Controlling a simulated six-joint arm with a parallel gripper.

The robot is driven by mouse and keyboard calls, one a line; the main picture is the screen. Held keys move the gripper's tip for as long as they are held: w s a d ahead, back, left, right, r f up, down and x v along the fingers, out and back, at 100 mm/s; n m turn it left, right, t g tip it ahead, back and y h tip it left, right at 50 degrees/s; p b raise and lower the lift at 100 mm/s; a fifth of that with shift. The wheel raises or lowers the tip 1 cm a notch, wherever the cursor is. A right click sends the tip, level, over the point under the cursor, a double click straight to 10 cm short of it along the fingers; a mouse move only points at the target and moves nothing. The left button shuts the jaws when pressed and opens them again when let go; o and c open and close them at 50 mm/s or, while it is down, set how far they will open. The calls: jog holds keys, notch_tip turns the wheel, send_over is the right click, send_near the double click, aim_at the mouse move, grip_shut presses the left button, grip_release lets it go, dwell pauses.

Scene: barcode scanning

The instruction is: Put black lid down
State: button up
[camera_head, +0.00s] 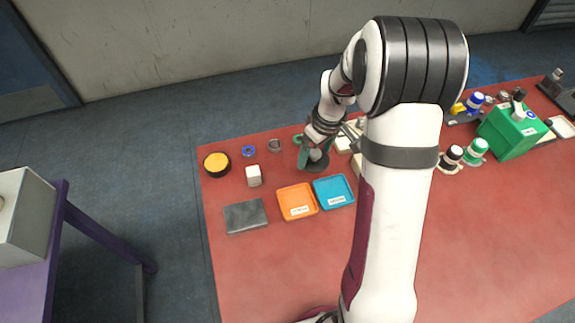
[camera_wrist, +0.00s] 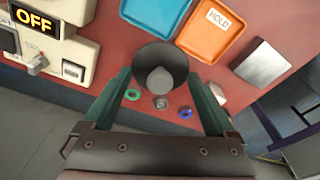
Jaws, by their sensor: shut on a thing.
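My gripper (camera_wrist: 160,80) is shut on the black lid (camera_wrist: 152,55), with one green finger on each side of it. The lid is a dark round disc with a paler grey middle, and its face shows to the wrist camera. In the head view my gripper (camera_head: 315,152) points down over the far part of the red table, and the lid (camera_head: 318,166) shows as a dark disc between and below the fingers. I cannot tell whether the lid touches the table.
An orange tray (camera_head: 297,213) and a blue tray (camera_head: 347,201) lie nearer the front. A green ring (camera_wrist: 132,95), grey ring (camera_wrist: 160,103) and blue ring (camera_wrist: 185,113) lie close by. Left are a white block (camera_head: 253,180), a grey slab (camera_head: 245,229) and a yellow-topped black round thing (camera_head: 217,163).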

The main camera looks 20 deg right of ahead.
send_over(287, 170)
jog(key=f, duration=0.4)
jog(key=shift+s+d, duration=0.25)
jog(key=shift+s, duration=0.15)
jog(key=shift+w+a+f, duration=0.1)
jog(key=shift+f, duration=0.95)
jog(key=shift+w+a+f, duration=0.1)
jog(key=shift+f, duration=0.95)
jog(key=shift+f, duration=0.1)
jog(key=o, duration=1)
